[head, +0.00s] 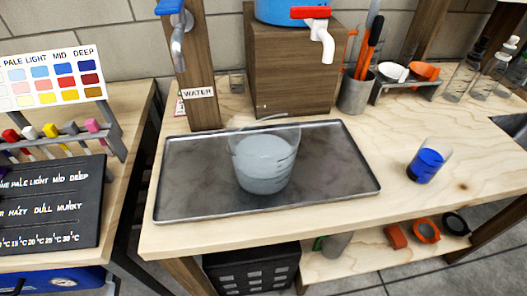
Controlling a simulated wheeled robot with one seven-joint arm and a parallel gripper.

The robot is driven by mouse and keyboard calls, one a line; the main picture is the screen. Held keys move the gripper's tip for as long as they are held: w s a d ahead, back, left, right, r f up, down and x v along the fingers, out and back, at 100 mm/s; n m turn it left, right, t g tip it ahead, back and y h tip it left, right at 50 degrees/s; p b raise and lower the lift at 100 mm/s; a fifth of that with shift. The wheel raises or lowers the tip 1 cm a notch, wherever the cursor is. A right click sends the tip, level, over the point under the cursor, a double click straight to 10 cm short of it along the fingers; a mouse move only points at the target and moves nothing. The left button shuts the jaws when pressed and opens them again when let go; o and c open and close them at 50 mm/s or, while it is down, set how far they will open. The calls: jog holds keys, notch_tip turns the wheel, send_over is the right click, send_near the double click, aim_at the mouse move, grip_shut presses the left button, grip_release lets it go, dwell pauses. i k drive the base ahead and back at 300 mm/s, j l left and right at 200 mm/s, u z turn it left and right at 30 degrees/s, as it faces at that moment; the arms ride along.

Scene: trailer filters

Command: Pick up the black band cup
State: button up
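No cup with a clearly visible black band can be made out. A black round item (455,224) lies on the lower shelf at the right, beside an orange ring-shaped item (427,230) with a dark centre; both are too small to tell whether they are cups. A clear cup of blue liquid (428,161) stands on the right of the table. A large clear beaker of cloudy grey liquid (264,160) stands on the metal tray (190,205). My gripper is not in view.
A wooden block with a red-handled tap (295,70) and a post labelled WATER stand behind the tray. A metal pot of tools (355,95) and a small rack (405,85) are at the back. The table's front right is clear.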

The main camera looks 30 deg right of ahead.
aim_at(428, 162)
jog(key=k+l+z, duration=0.25)
jog(key=k, duration=0.25)
jog(key=k+l+z, duration=0.25)
jog(key=k, duration=0.3)
jog(key=i+z, duration=0.1)
jog(key=z, duration=0.3)
jog(key=j+z, duration=0.15)
jog(key=z, duration=0.2)
jog(key=i+j+z, duration=0.1)
jog(key=z, duration=0.3)
jog(key=i+j, duration=0.2)
